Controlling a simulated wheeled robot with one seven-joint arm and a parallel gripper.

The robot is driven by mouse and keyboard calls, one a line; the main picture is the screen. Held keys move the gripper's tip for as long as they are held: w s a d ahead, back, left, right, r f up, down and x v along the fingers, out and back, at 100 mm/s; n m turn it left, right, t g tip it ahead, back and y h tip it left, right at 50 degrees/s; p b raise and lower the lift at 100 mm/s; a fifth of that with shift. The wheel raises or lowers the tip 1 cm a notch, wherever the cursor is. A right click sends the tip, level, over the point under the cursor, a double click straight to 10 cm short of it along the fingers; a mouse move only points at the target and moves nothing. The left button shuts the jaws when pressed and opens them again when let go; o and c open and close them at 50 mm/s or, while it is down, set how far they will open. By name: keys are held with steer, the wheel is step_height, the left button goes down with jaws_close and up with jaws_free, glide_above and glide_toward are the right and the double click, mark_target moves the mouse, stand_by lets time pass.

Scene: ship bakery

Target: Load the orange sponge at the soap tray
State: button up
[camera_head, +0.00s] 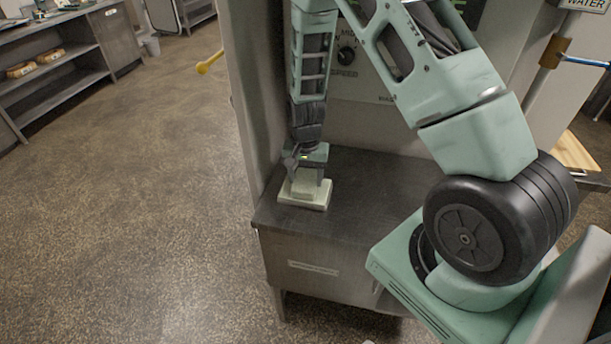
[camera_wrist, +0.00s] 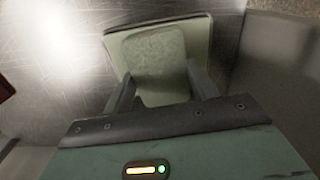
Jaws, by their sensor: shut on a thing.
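A pale, greenish-cream block (camera_wrist: 160,62) sits between my gripper's fingers in the wrist view; no orange shows on it. I take it for the sponge. Under it is a pale flat tray (camera_wrist: 117,45) with a raised rim, which I take for the soap tray. The tray also shows in the head view (camera_head: 304,204), near the left front corner of the dark metal counter. My gripper (camera_head: 307,180) points down over the tray and is shut on the block. The block is low over or on the tray; I cannot tell whether it touches.
The dark counter (camera_head: 370,190) is bare to the right of the tray. A machine panel with a dial (camera_head: 346,54) stands behind it. A yellow-ended handle (camera_head: 205,67) sticks out at the left. Shelves with loaves (camera_head: 50,56) stand far left, beyond open floor.

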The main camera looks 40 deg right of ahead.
mark_target(305, 179)
steer(key=shift+r+p, duration=2.15)
steer(key=shift+r, duration=0.9)
steer(key=shift+r+p, duration=0.5)
steer(key=shift+r, duration=0.2)
steer(key=shift+s+d+r, duration=0.1)
steer(key=shift+w+f+b, duration=0.15)
steer(key=shift+f+b, duration=0.3)
steer(key=shift+f, duration=0.1)
steer(key=shift+w+f+b, duration=0.15)
steer(key=shift+f+b, duration=0.3)
steer(key=shift+f, duration=0.05)
steer(key=shift+f+b, duration=0.8)
steer(key=shift+f, duration=0.05)
steer(key=shift+s, duration=0.1)
